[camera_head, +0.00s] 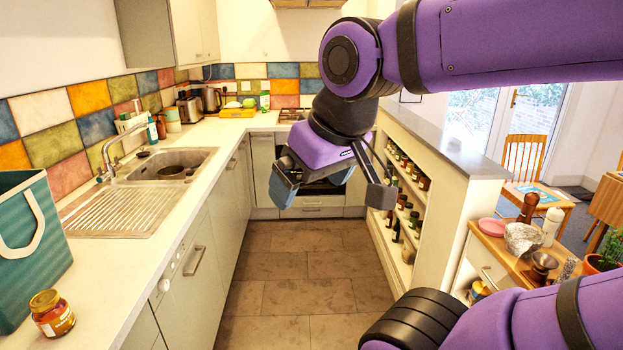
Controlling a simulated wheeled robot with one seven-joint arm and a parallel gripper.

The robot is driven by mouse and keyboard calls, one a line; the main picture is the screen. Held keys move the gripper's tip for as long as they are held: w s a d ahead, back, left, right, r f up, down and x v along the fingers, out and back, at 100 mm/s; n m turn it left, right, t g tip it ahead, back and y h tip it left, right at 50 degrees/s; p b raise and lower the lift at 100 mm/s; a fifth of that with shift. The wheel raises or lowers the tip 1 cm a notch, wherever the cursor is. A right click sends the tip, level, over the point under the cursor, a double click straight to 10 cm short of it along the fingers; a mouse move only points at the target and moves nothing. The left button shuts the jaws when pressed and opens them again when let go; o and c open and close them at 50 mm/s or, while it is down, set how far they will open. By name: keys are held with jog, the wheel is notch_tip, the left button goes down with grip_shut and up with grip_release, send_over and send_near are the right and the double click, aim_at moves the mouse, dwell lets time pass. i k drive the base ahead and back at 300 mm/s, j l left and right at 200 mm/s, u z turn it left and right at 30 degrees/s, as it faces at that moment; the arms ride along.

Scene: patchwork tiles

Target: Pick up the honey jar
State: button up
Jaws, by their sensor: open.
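A small glass jar with amber contents, a label and a gold lid (53,313) stands upright on the white counter at the lower left, near the front edge; I take it for the honey jar. My gripper (331,205) hangs over the floor in the middle of the picture, well to the right of the jar and apart from it. Its two jaws are spread wide and nothing shows between them.
A teal striped bag (28,245) stands just behind the jar. Beyond it are the drainer and sink (170,167) with a tap. Shelves of jars (405,215) line the right. The tiled floor (305,265) between is clear.

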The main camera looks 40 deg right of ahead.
aim_at(52, 314)
jog(key=i+l, duration=0.15)
jog(key=i, duration=0.4)
jog(key=u, duration=0.4)
jog(key=i+u, duration=0.15)
jog(key=u, duration=0.25)
jog(key=l+u, duration=0.1)
jog(key=u, duration=0.3)
jog(key=l+u, duration=0.1)
jog(key=u, duration=0.3)
jog(key=i, duration=0.05)
